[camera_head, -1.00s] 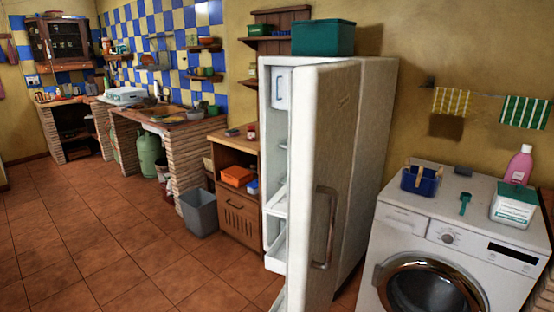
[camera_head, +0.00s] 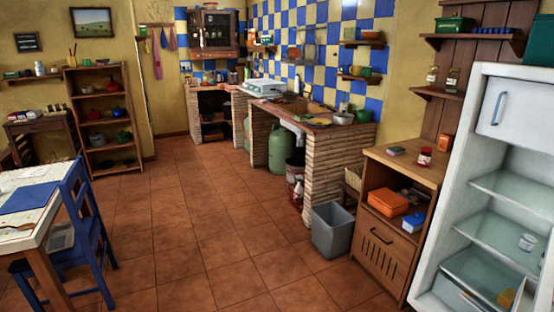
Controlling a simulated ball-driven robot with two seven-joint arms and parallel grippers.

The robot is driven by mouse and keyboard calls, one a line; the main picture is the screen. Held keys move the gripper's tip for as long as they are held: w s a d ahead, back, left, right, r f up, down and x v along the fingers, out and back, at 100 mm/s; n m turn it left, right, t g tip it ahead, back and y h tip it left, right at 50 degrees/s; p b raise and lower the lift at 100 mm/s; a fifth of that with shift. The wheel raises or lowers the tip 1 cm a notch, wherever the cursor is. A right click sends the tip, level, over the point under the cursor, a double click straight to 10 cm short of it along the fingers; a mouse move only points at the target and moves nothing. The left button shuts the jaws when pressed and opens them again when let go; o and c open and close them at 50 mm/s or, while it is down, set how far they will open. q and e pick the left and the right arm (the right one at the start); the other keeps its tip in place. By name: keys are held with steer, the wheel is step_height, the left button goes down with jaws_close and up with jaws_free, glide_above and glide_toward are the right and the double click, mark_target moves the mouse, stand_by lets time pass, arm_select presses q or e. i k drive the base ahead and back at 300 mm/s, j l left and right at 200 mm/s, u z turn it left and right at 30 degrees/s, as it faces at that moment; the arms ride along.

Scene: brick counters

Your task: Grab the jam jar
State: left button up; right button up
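A small jar with red contents and a light label (camera_head: 425,156) stands upright on top of the wooden cabinet (camera_head: 407,174), near its right side by the fridge. It looks like the jam jar, but it is too small to read. Two glass jars, one on the left (camera_head: 433,75) and one on the right (camera_head: 452,79), stand on the wall shelf above; their contents are unclear. Neither of my grippers is in view.
The open fridge (camera_head: 470,165) stands at the right, its shelves showing. A grey bin (camera_head: 333,230) stands on the floor left of the cabinet. A blue chair (camera_head: 88,230) and table (camera_head: 45,222) are at the left. The tiled floor (camera_head: 215,215) between is clear.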

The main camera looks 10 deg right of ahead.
mark_target(425, 157)
steer(key=i+j, duration=0.1)
steer(key=i, duration=0.4)
steer(key=i+j+z, duration=0.15)
steer(key=i, duration=0.3)
